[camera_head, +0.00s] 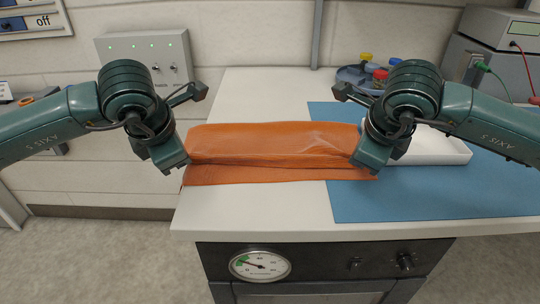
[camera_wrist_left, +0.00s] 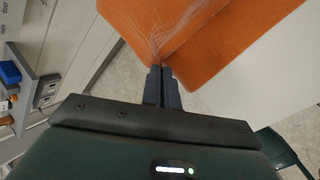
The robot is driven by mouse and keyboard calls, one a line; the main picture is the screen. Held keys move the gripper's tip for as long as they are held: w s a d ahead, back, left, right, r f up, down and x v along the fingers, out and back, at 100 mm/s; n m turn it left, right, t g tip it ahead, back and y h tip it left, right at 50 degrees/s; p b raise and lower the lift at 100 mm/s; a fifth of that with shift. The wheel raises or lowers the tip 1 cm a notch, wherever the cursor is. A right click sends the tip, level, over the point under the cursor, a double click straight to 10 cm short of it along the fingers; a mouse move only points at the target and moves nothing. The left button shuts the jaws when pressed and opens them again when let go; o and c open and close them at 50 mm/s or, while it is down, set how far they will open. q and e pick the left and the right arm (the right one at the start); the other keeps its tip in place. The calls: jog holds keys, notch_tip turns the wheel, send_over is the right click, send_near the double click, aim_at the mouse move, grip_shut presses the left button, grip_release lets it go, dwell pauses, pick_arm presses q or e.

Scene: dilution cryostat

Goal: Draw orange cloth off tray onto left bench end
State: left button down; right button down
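The orange cloth (camera_head: 265,150) lies folded across the left part of the bench, its right end over the blue mat. My left gripper (camera_head: 184,168) is at its left edge; in the left wrist view the fingers (camera_wrist_left: 162,72) are shut, and creases in the cloth (camera_wrist_left: 185,25) run out from the fingertips. My right gripper (camera_head: 362,170) is at the cloth's right end; its fingertips are hidden, so I cannot see whether it grips. The white tray (camera_head: 440,152) stands on the mat behind my right arm, partly hidden, and the cloth appears clear of it.
The white bench (camera_head: 250,220) has bare room in front of the cloth and behind it. The blue mat (camera_head: 400,203) covers its right part. A round holder (camera_head: 352,78) with coloured caps and a grey instrument (camera_head: 490,50) with cables stand at the back. A gauge (camera_head: 260,264) is below the front edge.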

pick_arm(q)
jog(key=shift+f, duration=0.15)
pick_arm(e)
jog(key=shift+f, duration=0.15)
pick_arm(q)
jog(key=c, duration=1.3)
grip_release()
jog(key=shift+s, duration=0.1)
pick_arm(e)
jog(key=c, duration=1.3)
grip_release()
jog(key=shift+s, duration=0.1)
jog(key=v, duration=0.4)
pick_arm(q)
jog(key=v, duration=0.5)
jog(key=s+v, duration=0.1)
jog(key=v, duration=0.4)
jog(key=shift+s, duration=0.1)
pick_arm(e)
jog(key=v, duration=0.3)
jog(key=s+v, duration=0.1)
jog(key=v, duration=0.2)
jog(key=shift+s, duration=0.1)
